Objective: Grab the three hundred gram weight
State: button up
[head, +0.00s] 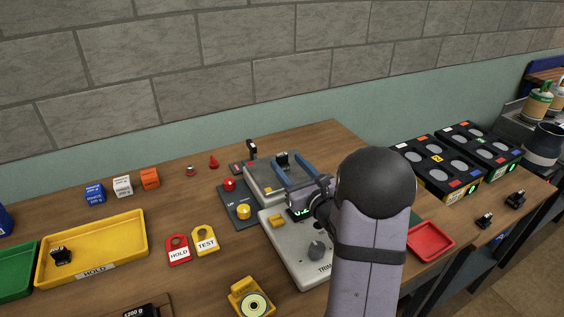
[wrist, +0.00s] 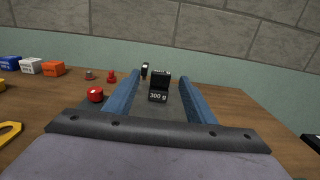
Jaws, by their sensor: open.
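The black 300 g weight (wrist: 158,94) stands upright, its label facing the wrist camera. In the head view the small dark weight (head: 282,158) is on the metal pan of the scale (head: 262,180). My gripper (head: 286,164) has its blue fingers low over the pan, pointing at the weight. In the wrist view my gripper (wrist: 160,80) is open, with one finger on each side of the weight and visible gaps between. The weight appears to be between the fingers near their tips; exact depth is hard to tell. My arm hides part of the scale.
A yellow HOLD tray (head: 120,235) with a black weight (head: 61,256) is at left. A red tray (head: 431,240) and black racks (head: 435,165) are at right.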

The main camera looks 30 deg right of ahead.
aim_at(282, 154)
jog(key=shift+w+d+r+p, duration=0.1)
jog(key=shift+w+p, duration=0.5)
jog(key=shift+w, duration=0.5)
jog(key=shift+w+r+p, duration=0.1)
jog(key=shift+w+p, duration=0.45)
jog(key=shift+w, duration=0.5)
jog(key=shift+w+f, duration=0.1)
jog(key=shift+w, duration=0.35)
grip_shut()
jog(key=shift+r, duration=0.2)
